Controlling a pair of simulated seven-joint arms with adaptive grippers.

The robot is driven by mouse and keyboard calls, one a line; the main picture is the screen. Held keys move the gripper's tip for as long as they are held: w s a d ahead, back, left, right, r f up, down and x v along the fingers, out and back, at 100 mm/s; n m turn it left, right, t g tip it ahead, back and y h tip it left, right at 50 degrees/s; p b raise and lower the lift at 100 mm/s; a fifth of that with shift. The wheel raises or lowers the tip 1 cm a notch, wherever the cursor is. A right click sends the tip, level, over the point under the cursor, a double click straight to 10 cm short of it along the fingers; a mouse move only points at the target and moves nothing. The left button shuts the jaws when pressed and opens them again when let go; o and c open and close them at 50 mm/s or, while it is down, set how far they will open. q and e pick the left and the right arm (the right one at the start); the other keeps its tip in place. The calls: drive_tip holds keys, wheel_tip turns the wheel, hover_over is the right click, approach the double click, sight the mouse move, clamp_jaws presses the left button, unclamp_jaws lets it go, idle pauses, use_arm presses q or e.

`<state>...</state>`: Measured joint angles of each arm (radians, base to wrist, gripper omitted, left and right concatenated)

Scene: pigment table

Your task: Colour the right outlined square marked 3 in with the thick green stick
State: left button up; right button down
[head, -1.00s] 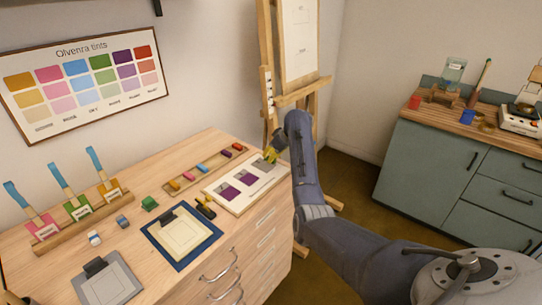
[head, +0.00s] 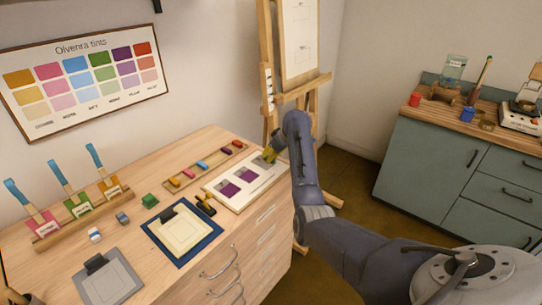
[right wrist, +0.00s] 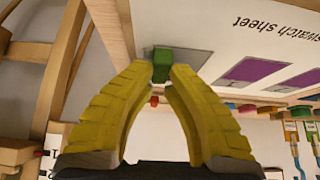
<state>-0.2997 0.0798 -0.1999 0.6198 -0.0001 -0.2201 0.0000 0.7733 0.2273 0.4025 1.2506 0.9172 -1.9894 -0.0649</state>
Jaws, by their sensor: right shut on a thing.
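The swatch sheet (head: 216,196) lies on the wooden table with a row of outlined squares. The left square (head: 228,189) and the middle square (head: 246,174) show purple fill. The right square (right wrist: 200,57) looks grey in the right wrist view, with no green visible on it. My right gripper (head: 270,155) is over the right end of the sheet. In the right wrist view its yellow fingers (right wrist: 162,80) are shut on the short, thick green stick (right wrist: 162,62), whose far end overlaps the grey square. I cannot tell whether it touches the paper. My left gripper is not in view.
A tray with several coloured sticks (head: 167,187) lies behind the sheet. A clipboard with a blue border (head: 182,257), a black-and-yellow object (head: 205,206) and a green block (head: 149,200) are to the left. The easel (head: 264,55) stands close behind the gripper.

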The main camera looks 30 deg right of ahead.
sight(259, 165)
drive_tip(key=shift+s+a, duration=0.2)
drive_tip(key=shift+a, duration=0.35)
drive_tip(key=shift+s+a, duration=0.15)
drive_tip(key=shift+a, duration=0.4)
drive_tip(key=shift+a, duration=0.1)
drive_tip(key=shift+s+a, duration=0.25)
drive_tip(key=shift+a, duration=0.3)
drive_tip(key=shift+s+a, duration=0.2)
drive_tip(key=shift+a, duration=0.35)
drive_tip(key=shift+d, duration=0.1)
drive_tip(key=shift+w+d, duration=0.25)
drive_tip(key=shift+d, duration=0.4)
drive_tip(key=shift+w+d, duration=0.25)
drive_tip(key=shift+d, duration=0.4)
drive_tip(key=shift+d, duration=0.1)
drive_tip(key=shift+w+d, duration=0.2)
drive_tip(key=shift+d, duration=0.4)
drive_tip(key=shift+w+d, duration=0.2)
drive_tip(key=shift+d, duration=0.4)
drive_tip(key=shift+a, duration=0.15)
drive_tip(key=shift+s+a, duration=0.25)
drive_tip(key=shift+a, duration=0.45)
drive_tip(key=shift+s+a, duration=0.2)
drive_tip(key=shift+a, duration=0.45)
